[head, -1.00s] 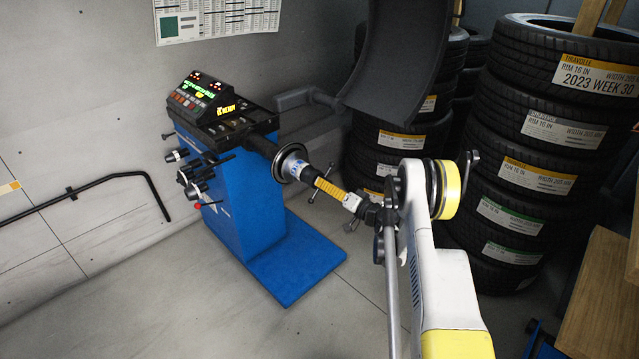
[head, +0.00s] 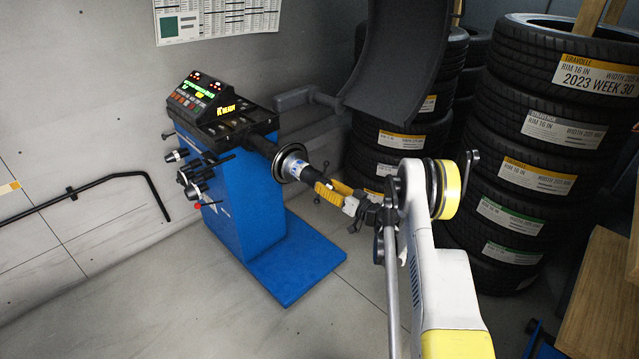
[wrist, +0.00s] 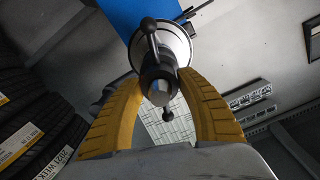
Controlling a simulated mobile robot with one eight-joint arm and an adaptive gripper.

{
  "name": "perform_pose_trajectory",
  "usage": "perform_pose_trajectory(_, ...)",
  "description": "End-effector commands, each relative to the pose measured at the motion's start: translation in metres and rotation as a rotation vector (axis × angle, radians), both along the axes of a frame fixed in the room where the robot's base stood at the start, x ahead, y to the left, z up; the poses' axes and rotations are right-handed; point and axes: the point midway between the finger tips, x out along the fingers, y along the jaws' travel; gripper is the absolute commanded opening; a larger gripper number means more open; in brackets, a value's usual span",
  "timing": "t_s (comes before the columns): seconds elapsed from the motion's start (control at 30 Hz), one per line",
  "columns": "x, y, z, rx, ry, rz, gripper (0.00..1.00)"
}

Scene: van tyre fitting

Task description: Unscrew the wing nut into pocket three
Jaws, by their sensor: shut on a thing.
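The wing nut (wrist: 158,72) is a dark hub with a thin cross bar and ball ends, near the end of the blue balancer's shaft. In the head view the wing nut (head: 313,177) sits in front of the round flange (head: 290,163). My gripper (head: 322,187) reaches it from the front right. In the wrist view, the yellow fingers of my gripper (wrist: 160,84) are shut on the hub from both sides, with the shaft end between them. The bar points up and down there. Pockets (head: 238,122) lie on the balancer's top; I cannot tell which is three.
The blue wheel balancer (head: 228,195) has a lit panel and stands against the grey wall. A dark curved wheel guard (head: 405,60) hangs above and right of the shaft. Tyre stacks (head: 540,130) rise at the right. A wooden bench (head: 600,300) is at lower right. The left floor is open.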

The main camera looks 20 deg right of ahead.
Motion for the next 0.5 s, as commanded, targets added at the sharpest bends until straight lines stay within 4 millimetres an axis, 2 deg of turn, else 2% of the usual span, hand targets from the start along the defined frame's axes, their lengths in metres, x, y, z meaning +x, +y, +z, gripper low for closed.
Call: perform_pose_trajectory(0.5,-0.0007,-0.0004,0.0003,-0.858,-0.312,0.000,0.08)
